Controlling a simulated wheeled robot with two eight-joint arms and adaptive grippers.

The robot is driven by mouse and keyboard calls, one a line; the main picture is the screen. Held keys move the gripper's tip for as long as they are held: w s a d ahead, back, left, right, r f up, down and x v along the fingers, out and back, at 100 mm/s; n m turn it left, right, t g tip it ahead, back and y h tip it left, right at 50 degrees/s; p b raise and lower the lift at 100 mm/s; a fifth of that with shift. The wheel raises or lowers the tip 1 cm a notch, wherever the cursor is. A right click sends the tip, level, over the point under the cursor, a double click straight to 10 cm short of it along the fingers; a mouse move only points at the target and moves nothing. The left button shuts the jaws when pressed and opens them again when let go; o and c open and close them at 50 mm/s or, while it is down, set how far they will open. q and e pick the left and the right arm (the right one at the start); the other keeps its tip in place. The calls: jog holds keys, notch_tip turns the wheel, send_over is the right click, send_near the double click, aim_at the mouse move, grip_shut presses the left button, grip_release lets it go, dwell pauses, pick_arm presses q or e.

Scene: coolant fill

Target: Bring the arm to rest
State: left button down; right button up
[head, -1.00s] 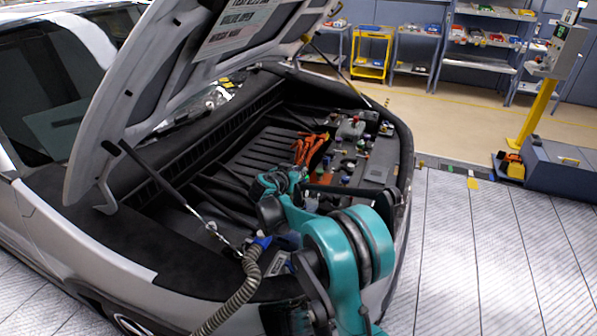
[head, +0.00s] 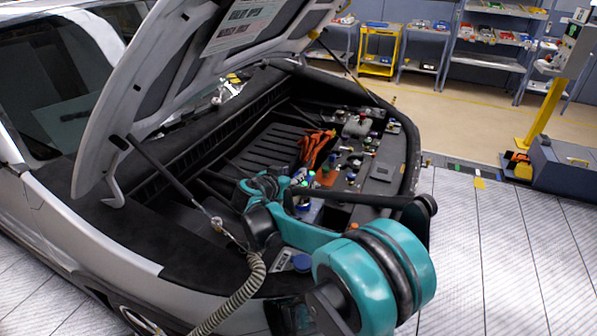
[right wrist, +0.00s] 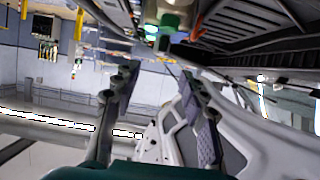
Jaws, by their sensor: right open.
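My right gripper (right wrist: 160,78) is open in the right wrist view, with its two fingers apart and nothing between them. In the head view my teal right arm (head: 375,280) reaches from the lower right over the front of the engine bay (head: 262,150). Its far end is bent among dark parts, so the fingertips are hard to make out there. A ribbed grey hose (head: 238,298) hangs over the car's front edge beside the arm. Its upper end is partly hidden near the arm. My left gripper is not in view.
The raised hood (head: 170,85) slants over the left of the bay. Orange cables (head: 316,147) and several coloured caps and fittings sit beyond the arm. The striped floor (head: 500,260) at the right is clear.

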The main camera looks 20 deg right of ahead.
jog(key=shift+v, duration=0.85)
jog(key=s+a+f+n+y, duration=0.2)
jog(key=s+n+y, duration=0.1)
jog(key=s, duration=0.8)
jog(key=s+a+f+n+g+y, duration=0.1)
jog(key=s+a+f+n+y, duration=0.1)
jog(key=s, duration=0.9)
jog(key=s+a+f+n+g+y, duration=0.1)
jog(key=s+a+f+n+y, duration=0.1)
jog(key=s, duration=0.9)
jog(key=shift+s+f+n+y, duration=0.2)
jog(key=shift+f+n+y, duration=0.75)
jog(key=shift+y, duration=0.25)
